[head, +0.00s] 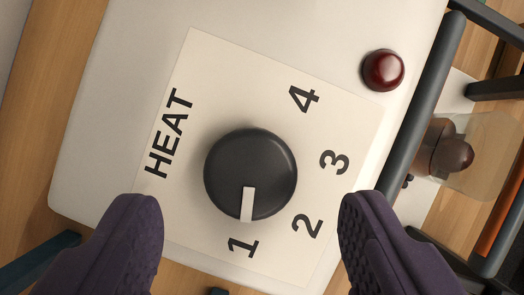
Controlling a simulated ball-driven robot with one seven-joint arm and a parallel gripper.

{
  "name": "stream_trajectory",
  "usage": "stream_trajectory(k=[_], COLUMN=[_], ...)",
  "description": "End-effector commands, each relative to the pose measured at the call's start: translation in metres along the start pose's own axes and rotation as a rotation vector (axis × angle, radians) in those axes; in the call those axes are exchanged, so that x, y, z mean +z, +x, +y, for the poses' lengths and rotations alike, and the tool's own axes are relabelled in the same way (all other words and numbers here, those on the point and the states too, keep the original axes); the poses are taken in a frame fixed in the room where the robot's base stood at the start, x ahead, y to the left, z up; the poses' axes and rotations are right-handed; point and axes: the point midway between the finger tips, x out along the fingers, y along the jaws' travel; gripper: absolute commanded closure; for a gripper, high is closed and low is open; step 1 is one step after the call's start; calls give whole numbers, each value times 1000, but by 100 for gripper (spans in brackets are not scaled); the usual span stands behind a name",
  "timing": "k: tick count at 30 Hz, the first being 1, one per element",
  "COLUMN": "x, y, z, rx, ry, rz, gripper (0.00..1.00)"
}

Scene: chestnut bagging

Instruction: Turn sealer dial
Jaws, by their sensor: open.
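The sealer's black round dial (250,172) sits on a cream plate (215,70) marked HEAT, with the numbers 1 to 4 around it. Its white pointer (247,204) points down the picture, close to the 1. My gripper (248,225) is open, with one dark purple finger at the lower left and the other at the lower right. The dial lies between and just above the fingertips in the picture. No finger appears to touch it. The white sealer body (90,155) is tilted in the view.
A dark red round lamp or button (382,70) is on the sealer at the upper right. A dark bar (425,95) runs along the sealer's right side. Beyond it are a clear bag-like sheet (497,135) and brown round items (455,155), possibly chestnuts. Wooden table (50,75) shows at the left.

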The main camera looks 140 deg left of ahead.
Motion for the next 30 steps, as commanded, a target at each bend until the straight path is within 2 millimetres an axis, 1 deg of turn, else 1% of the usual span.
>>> stream_trajectory(k=[1,3,6,9,16,17,18,20,21,23,24,30], x=[1,1,0,0,0,0,0,0,0,0,0,0], y=[11,21,30,35,35,35,35,35,35,34,34,34], z=[0,0,-1,-1,-1,-1,-1,-1,-1,-1,-1,-1], rx=[1,0,-2,-3,-3,-3,-3,-3,-3,-3,-3,-10], ry=[-1,0,-1,-1,-1,-1,-1,-1,-1,-1,-1,-13], rz=[-1,-1,-1,-1,0,0,0,0,0,0,0,0], gripper=[31,31,31,31,31,38,47,61,70,84,87,87])
